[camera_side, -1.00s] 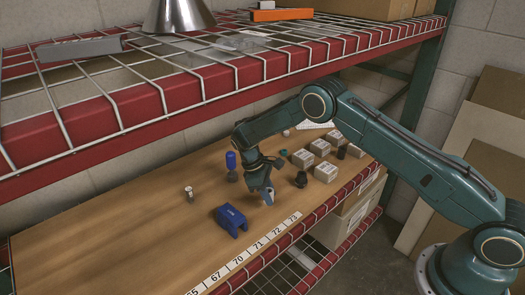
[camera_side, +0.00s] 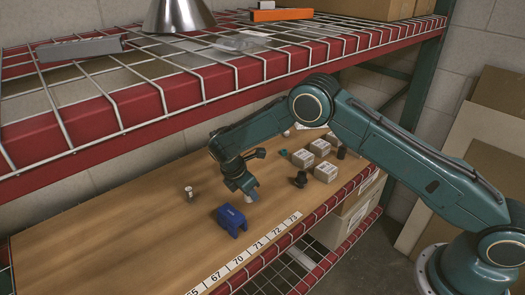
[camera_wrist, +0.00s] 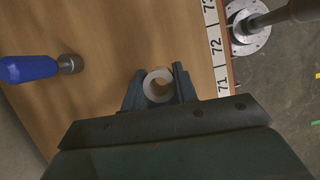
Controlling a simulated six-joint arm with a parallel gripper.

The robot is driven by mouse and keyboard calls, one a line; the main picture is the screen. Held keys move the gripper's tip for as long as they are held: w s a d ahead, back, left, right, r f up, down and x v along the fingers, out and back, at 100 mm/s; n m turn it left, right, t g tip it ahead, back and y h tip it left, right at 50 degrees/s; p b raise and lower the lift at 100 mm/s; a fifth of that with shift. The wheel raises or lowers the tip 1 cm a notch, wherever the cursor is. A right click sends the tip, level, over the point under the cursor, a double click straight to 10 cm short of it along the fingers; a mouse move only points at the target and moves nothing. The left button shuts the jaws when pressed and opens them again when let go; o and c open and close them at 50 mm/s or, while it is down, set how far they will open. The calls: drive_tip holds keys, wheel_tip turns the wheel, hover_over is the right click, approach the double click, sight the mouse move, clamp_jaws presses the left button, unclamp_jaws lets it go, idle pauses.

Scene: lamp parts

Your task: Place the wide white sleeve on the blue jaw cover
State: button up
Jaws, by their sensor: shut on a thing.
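The blue jaw cover (camera_side: 232,220) rests on the shelf, a little below and left of my gripper in the side view, apart from the sleeve.
A blue-handled tool (camera_wrist: 35,67) shows at left in the wrist view. A small white-topped part (camera_side: 189,193) stands left on the shelf (camera_side: 110,235). White boxes (camera_side: 303,158) and a dark part (camera_side: 300,179) lie to the right. A red-edged upper shelf (camera_side: 130,118) hangs above.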

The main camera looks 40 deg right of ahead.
sight(232, 209)
drive_tip(key=a+n+t, duration=0.1)
drive_tip(key=a+n, duration=0.1)
drive_tip(key=n, duration=0.1)
drive_tip(key=a+r+n+t+y, duration=0.1)
drive_tip(key=a+n, duration=0.1)
drive_tip(key=n, duration=0.1)
drive_tip(key=a+r+n+t, duration=0.1)
drive_tip(key=a+n, duration=0.2)
drive_tip(key=shift+a+r+n+t, duration=0.1)
drive_tip(key=shift+r+n+t, duration=0.2)
drive_tip(key=shift+n, duration=0.1)
drive_tip(key=shift+f, duration=0.15)
drive_tip(key=shift+f, duration=1.45)
drive_tip(key=shift+f, duration=0.1)
drive_tip(key=o, duration=1)
drive_tip(key=shift+c, duration=0.2)
